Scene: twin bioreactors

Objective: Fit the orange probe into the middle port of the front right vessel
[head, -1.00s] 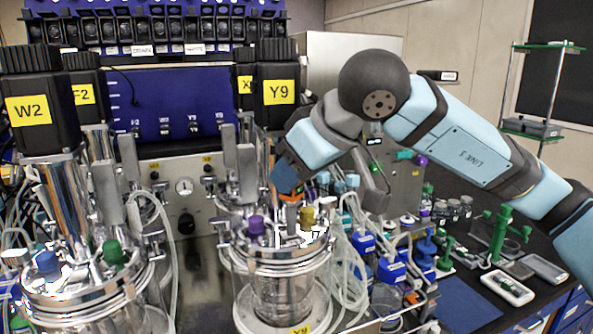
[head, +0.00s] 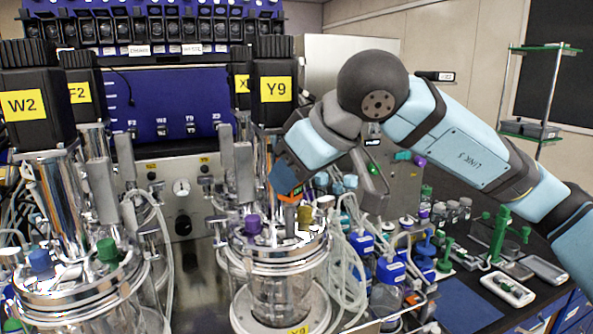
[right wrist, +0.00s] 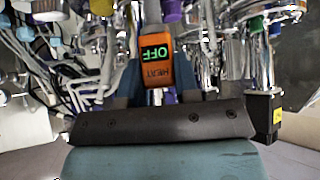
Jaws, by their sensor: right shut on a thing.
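The front right vessel (head: 272,268), labelled Y9, is a glass jar with a steel lid. A purple cap (head: 254,225) and a yellow cap (head: 305,217) stand on its lid. My right gripper (head: 286,182) is over this lid and shut on the orange probe (head: 291,196). In the right wrist view the probe's orange head (right wrist: 157,58) sits between my fingers and its display reads OFF. The probe is between the purple and yellow caps in the head view. Its lower end and the middle port are hard to make out, so I cannot tell whether it is in. My left gripper is not in view.
The front left vessel (head: 75,292), labelled W2, has blue and green caps. The tall Y9 motor (head: 278,95) rises close behind my right gripper. Clear tubes (head: 345,265) hang right of the vessel. Bottles, a green stand (head: 497,235) and trays occupy the right bench.

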